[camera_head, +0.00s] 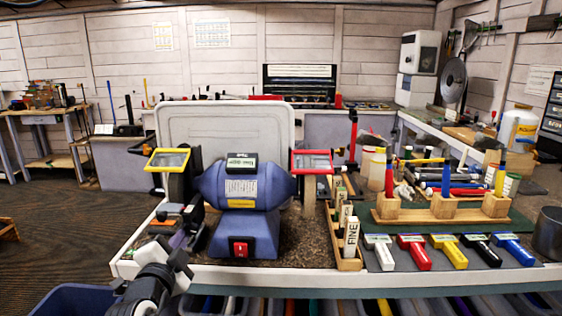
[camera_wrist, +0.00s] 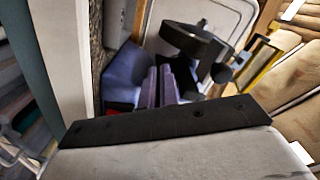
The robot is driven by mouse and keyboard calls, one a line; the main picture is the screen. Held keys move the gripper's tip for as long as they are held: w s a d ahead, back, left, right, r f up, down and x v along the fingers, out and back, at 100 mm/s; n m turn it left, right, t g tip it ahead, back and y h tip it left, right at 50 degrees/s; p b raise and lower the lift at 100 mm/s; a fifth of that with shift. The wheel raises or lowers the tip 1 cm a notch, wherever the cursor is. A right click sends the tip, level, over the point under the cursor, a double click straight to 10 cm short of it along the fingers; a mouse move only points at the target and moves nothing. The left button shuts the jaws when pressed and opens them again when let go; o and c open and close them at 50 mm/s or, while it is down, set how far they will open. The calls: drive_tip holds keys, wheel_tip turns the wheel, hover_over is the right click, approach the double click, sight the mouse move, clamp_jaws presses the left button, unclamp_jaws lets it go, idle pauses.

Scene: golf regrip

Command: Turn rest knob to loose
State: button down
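A blue bench grinder (camera_head: 240,192) stands on the workbench, with a yellow-framed shield (camera_head: 168,160) over its left wheel. A dark tool rest assembly (camera_head: 168,219) sits at its lower left. A black disc-shaped part with a post (camera_wrist: 195,42) shows in the wrist view; I cannot tell whether it is the rest knob. My gripper (camera_head: 186,232) is just in front of the rest area. In the wrist view its two purple fingers (camera_wrist: 159,82) lie close together with a narrow gap. Whether they touch or hold the knob is hidden.
A wooden block rack (camera_head: 346,252) stands right of the grinder. Several coloured club-like tools (camera_head: 414,252) lie along the front edge, below a wooden holder (camera_head: 440,208). A red-framed shield (camera_head: 311,160) covers the right wheel. A blue bin (camera_head: 70,299) stands at lower left.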

drive_tip(key=shift+d+f+b, duration=0.15)
drive_tip(key=shift+d+b, duration=0.3)
drive_tip(key=shift+a+f+b, duration=0.25)
drive_tip(key=shift+b, duration=0.15)
drive_tip(key=s, duration=0.6)
drive_tip(key=shift+a+b, duration=0.3)
drive_tip(key=shift+b, duration=0.1)
